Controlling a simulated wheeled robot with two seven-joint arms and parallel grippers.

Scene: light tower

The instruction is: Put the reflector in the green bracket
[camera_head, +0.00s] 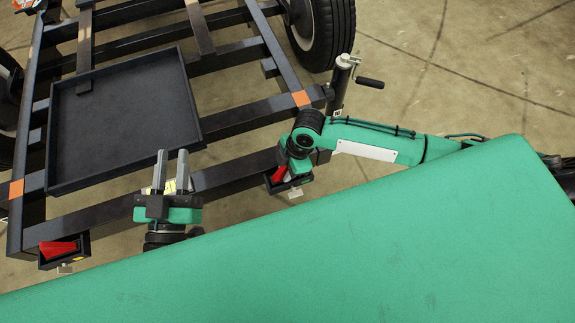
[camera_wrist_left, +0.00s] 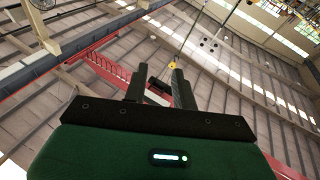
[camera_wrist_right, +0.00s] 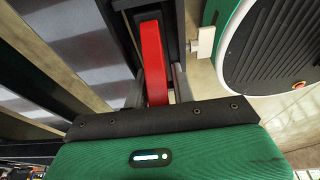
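A red reflector (camera_head: 280,174) stands in a dark bracket on the right part of the trailer's front beam. In the right wrist view the red reflector (camera_wrist_right: 153,60) runs between the fingers of my right gripper (camera_wrist_right: 160,85), which look spread with one on each side of it. In the head view my right arm hides that gripper's fingers. My left gripper (camera_head: 172,165) is open and empty, fingers pointing up the picture, in front of the beam; its wrist view (camera_wrist_left: 158,85) shows only the ceiling between the fingers. Another red reflector (camera_head: 58,248) sits in a dark bracket at the left corner.
The dark trailer frame (camera_head: 230,176) carries a shallow black tray (camera_head: 125,115). A jack post with a crank (camera_head: 341,85) stands close to my right arm. A wheel (camera_head: 322,30) is behind it. Concrete floor (camera_head: 470,75) is clear at the upper right.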

